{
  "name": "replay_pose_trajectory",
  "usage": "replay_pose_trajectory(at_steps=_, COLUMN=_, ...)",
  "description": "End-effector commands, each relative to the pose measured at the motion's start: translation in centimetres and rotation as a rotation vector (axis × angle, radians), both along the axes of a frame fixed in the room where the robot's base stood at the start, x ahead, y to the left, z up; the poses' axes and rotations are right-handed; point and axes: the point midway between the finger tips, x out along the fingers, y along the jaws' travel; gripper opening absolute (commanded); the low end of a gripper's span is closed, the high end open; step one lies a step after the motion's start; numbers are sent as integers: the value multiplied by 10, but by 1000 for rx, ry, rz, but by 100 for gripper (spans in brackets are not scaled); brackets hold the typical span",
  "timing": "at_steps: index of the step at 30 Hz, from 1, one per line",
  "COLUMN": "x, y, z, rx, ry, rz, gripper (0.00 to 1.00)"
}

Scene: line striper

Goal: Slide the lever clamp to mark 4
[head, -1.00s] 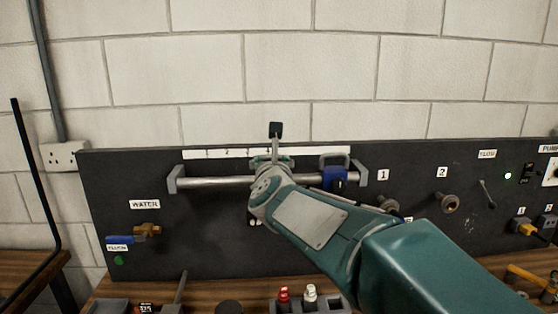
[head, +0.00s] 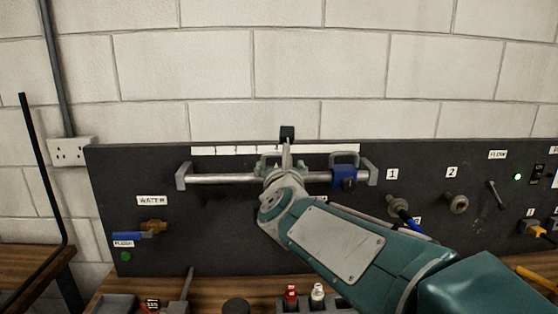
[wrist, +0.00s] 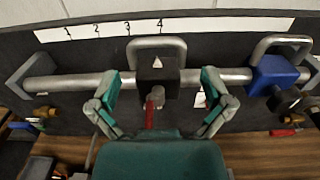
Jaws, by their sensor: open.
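The lever clamp is a black block (wrist: 158,80) on a horizontal metal rail (wrist: 70,82), with a grey loop handle behind it and a red lever (wrist: 154,108) in front. Its white triangle points up, close below mark 4 (wrist: 160,23) in the wrist view. My gripper (wrist: 161,77) is open, with one finger at each side of the black block. Gaps show between the fingers and the block. In the head view my gripper (head: 282,163) is in front of the rail (head: 232,179) and hides most of the lever clamp.
A blue clamp (wrist: 274,75) with a black knob sits on the rail to the right; it also shows in the head view (head: 345,178). The white scale strip (head: 225,150) runs above the rail. A blue-handled water valve (head: 140,234) is at lower left.

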Motion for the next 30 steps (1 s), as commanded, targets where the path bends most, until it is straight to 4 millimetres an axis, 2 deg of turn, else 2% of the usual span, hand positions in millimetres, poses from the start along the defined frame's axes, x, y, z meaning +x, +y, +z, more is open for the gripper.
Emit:
replay_pose_trajectory(at_steps=1, x=-11, y=0, z=1, rx=0, ry=-2, rz=2, gripper=100)
replay_pose_trajectory(at_steps=6, x=-42, y=-1, z=0, rx=1, ry=0, rz=3, gripper=100)
replay_pose_trajectory(at_steps=12, x=-67, y=-1, z=-1, rx=0, ry=1, rz=3, gripper=100)
replay_pose_trajectory(at_steps=26, x=-74, y=-1, z=-2, rx=-14, ry=4, rz=6, gripper=100)
replay_pose_trajectory(at_steps=30, x=-82, y=-1, z=-6, rx=-204, ry=18, rz=67, gripper=100)
